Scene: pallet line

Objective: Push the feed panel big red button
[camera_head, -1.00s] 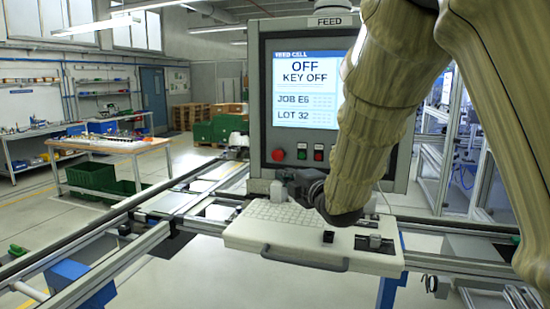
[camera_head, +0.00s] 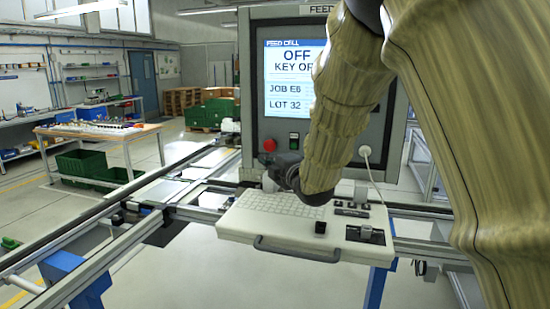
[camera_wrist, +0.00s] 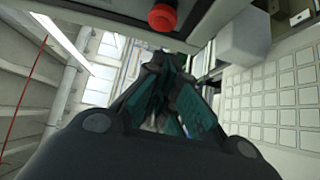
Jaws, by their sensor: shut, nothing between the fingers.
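The big red button (camera_head: 269,145) sits low on the left of the grey feed panel (camera_head: 249,95), whose screen (camera_head: 288,75) reads OFF and is partly hidden by my arm. My gripper (camera_head: 268,164) is shut and empty, just below the button in the head view. In the wrist view the red button (camera_wrist: 162,17) shows at the top centre, beyond the closed fingertips (camera_wrist: 156,60). I see a gap between them in that picture; the exact distance cannot be told.
A green button (camera_head: 294,141) is right of the red one. Below is a pale keyboard shelf (camera_head: 240,222) with a front handle and small black fittings. A grey block (camera_wrist: 245,35) stands beside the keys (camera_wrist: 285,95). Conveyor rails (camera_head: 100,215) run left.

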